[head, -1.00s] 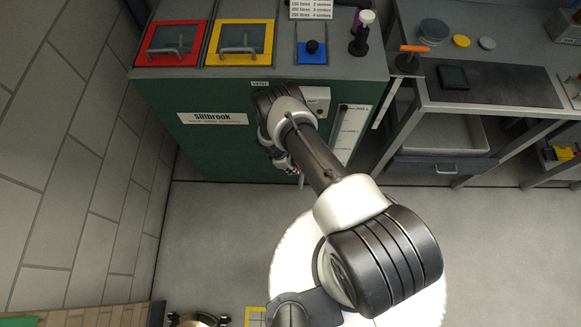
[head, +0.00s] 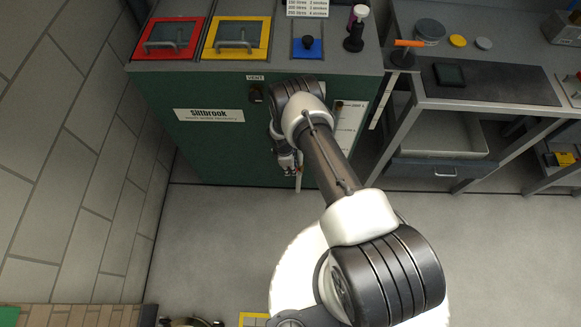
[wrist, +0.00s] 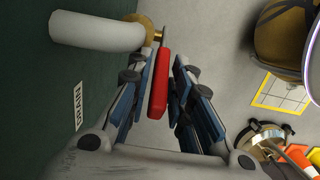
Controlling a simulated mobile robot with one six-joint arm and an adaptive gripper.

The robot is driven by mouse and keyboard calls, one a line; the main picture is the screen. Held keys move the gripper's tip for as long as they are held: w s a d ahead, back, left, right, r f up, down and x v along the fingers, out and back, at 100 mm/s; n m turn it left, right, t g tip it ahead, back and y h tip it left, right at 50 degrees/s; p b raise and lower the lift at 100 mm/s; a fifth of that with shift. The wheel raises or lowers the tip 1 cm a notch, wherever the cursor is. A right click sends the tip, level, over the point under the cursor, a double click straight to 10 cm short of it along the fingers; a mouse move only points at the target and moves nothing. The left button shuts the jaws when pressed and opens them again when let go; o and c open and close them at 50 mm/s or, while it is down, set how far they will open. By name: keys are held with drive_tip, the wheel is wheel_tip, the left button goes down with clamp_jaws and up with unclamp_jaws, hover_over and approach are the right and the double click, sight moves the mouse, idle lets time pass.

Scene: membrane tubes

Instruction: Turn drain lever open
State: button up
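The red drain lever (wrist: 159,82) shows in the wrist view, joined to a brass valve (wrist: 144,27) on a white pipe (wrist: 95,32). A DRAIN label (wrist: 78,105) is on the green cabinet wall beside it. My gripper (wrist: 165,75) is open, with its blue-padded fingers on either side of the lever. The lever lies nearer the left finger; whether it touches is unclear. In the head view my gripper (head: 288,163) is low at the front of the green cabinet (head: 215,155), and my arm covers part of the front. The lever is too small to make out there.
The cabinet top holds a red-framed hatch (head: 168,38), a yellow-framed hatch (head: 237,38) and a blue plate with a black knob (head: 308,47). A bench with a drawer (head: 437,168) stands to the right. Open grey floor (head: 215,235) lies in front.

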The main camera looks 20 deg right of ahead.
drive_tip(key=shift+w+r, duration=0.15)
drive_tip(key=shift+r, duration=0.25)
drive_tip(key=r, duration=0.3)
drive_tip(key=a+r, duration=0.1)
drive_tip(key=r, duration=0.7)
drive_tip(key=shift+w+a, duration=0.1)
drive_tip(key=shift+a, duration=0.1)
